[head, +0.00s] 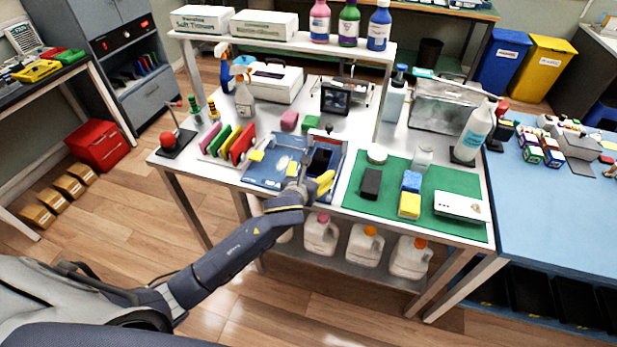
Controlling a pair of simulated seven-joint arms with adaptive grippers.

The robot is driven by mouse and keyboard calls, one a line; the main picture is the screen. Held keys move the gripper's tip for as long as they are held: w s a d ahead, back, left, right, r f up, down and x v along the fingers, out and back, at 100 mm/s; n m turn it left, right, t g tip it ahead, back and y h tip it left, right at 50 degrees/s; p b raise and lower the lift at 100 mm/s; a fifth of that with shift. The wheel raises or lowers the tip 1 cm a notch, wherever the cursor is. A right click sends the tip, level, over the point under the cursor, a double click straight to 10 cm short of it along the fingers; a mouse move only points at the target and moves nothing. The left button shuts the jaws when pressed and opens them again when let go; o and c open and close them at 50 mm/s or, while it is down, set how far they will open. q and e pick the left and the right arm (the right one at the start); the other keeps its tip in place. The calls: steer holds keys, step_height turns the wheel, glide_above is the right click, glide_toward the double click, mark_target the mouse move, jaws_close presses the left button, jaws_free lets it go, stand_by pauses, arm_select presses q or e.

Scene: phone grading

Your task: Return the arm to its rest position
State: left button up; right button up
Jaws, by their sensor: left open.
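My left arm reaches in from the lower left of the head view. Its gripper (303,177) is open over the front edge of the table, at a blue mat (262,178) and a small tray (337,160) that holds a dark, phone-like item (321,161). The gripper covers part of the mat and tray. I cannot see anything held between its fingers. A yellow piece (325,182) shows right beside the gripper. My right gripper does not show.
A green mat (385,205) to the right carries a black block (371,183), a blue sponge (411,181), a yellow sponge (409,205) and a white box (461,206). Colored files (240,143) stand left. A raised shelf with bottles (349,25) stands behind.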

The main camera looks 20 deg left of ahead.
arm_select(q)
steer(key=shift+v, duration=1.55)
steer(key=s+a+f+n+g+y, duration=0.1)
steer(key=s+a+f+n+g, duration=0.2)
steer(key=s+n, duration=0.7)
steer(key=s+a+f+n+g+y, duration=0.15)
steer(key=s+a+f+n, duration=0.25)
steer(key=s+n, duration=0.6)
steer(key=s+a+f+n+g+y, duration=0.2)
steer(key=s+a+f+n, duration=0.15)
steer(key=s+n, duration=0.65)
steer(key=s+d+f+m+g+h, duration=0.1)
steer(key=s+d+f+h, duration=0.15)
steer(key=f, duration=1.25)
steer(key=s+d+f+g+h, duration=0.1)
steer(key=d+f+g, duration=0.15)
steer(key=f, duration=1.25)
steer(key=s+f+n+g+h, duration=0.1)
steer(key=s+f+n+g, duration=0.1)
steer(key=s+f, duration=1.9)
steer(key=shift+s+f+n, duration=0.25)
steer(key=shift+s+n, duration=0.1)
steer(key=shift+n, duration=0.05)
